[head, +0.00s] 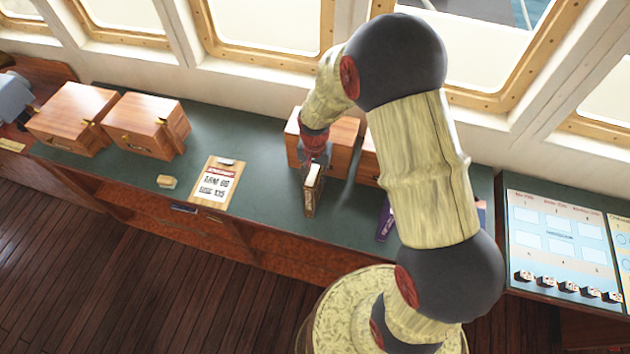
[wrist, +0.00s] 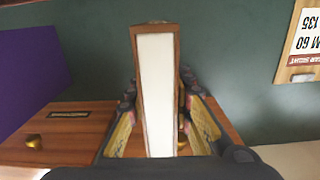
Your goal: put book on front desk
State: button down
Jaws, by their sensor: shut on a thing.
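A brown-covered book (head: 312,192) stands upright, with its white page edge facing up in the wrist view (wrist: 157,85). My gripper (head: 315,165) is shut on it, with one finger on each side; it also shows in the wrist view (wrist: 158,120). The book is over the front desk (head: 262,135), a long counter with a green top under the windows. I cannot tell whether its lower edge touches the top.
Wooden boxes (head: 150,125) stand at the left, another wooden box (head: 340,135) behind my gripper. A clipboard (head: 216,183) and a small tan block (head: 167,182) lie left of the book. A purple item (head: 384,220) is to its right. Green top is bare between clipboard and book.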

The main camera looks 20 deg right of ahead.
jog(key=shift+f, duration=1.3)
jog(key=c, duration=1.6)
grip_release()
